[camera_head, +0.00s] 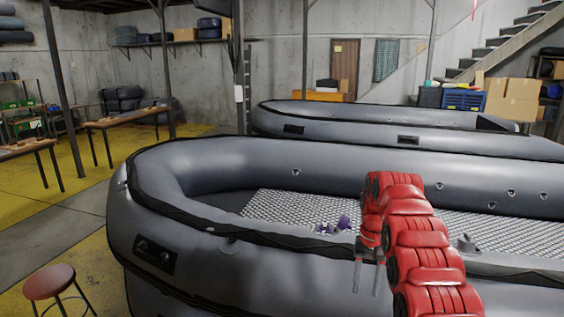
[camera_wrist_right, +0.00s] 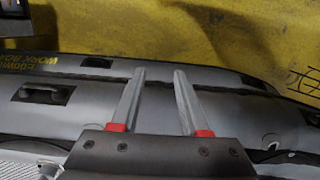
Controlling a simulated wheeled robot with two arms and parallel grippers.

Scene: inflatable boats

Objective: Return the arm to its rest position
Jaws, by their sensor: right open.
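My right arm is red and comes in from the lower right in the head view. Its gripper (camera_head: 368,272) is in front of the near side of the near grey inflatable boat (camera_head: 180,232). In the right wrist view the gripper (camera_wrist_right: 159,75) has its two grey fingers spread apart, with nothing between them. The boat's grey tube and a black handle (camera_wrist_right: 45,93) lie below the fingers in that view. My left gripper is not in view.
A small purple object (camera_head: 344,222) lies on the boat's chequered floor. A second grey boat (camera_head: 350,112) stands behind. A red-topped stool (camera_head: 49,281) is at lower left. Wooden tables (camera_head: 128,117) stand at left. Yellow-marked floor (camera_head: 85,215) is open between.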

